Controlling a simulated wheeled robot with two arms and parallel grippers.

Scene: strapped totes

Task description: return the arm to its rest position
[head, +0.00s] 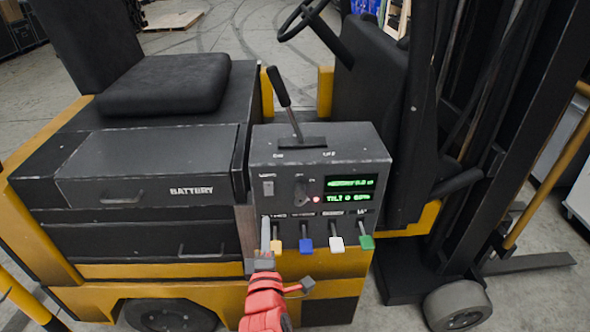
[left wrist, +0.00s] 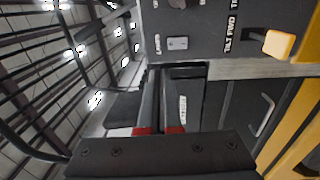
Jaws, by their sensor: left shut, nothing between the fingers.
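My left gripper (head: 265,222), with grey fingers on a red arm, stands upright in front of the left end of the control box (head: 260,150). Its fingers are shut and empty. It is just left of the yellow lever knob (head: 276,246); whether it touches the box cannot be told. In the left wrist view the dark fingers (left wrist: 172,95) with red parts at their base point toward the box, and the yellow knob (left wrist: 278,43) by the "TILT FWD" label is to the right, apart from them. My right gripper is not in view.
Blue (head: 306,245), white (head: 337,243) and green (head: 366,241) knobs line the box front. A black lever (head: 283,95) rises from its top. The battery drawer (head: 150,165) is at left, the dark mast (head: 500,120) at right. Open floor (head: 215,35) lies behind.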

